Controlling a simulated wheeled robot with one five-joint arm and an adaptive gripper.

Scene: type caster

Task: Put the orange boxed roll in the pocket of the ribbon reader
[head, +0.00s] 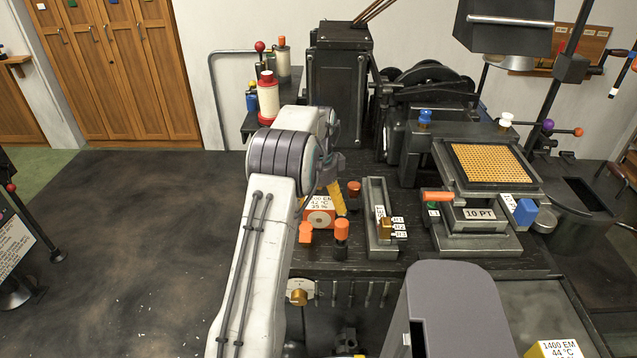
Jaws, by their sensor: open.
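The orange boxed roll (320,217) sits on the dark bench behind my arm. Its top carries a white label reading 42 °C and 35 %, and its orange front shows a round pale hub. My gripper (336,196) is above and beside the box, mostly hidden behind my arm's elbow. A yellow part shows there, close to the box's right side; I cannot tell if it touches. The jaws are open. I cannot tell for sure which fixture is the ribbon reader, and I cannot make out its pocket.
Farther right is a press marked 10 PT (479,214). A yellow labelled box (556,349) is at bottom right. Open floor lies left.

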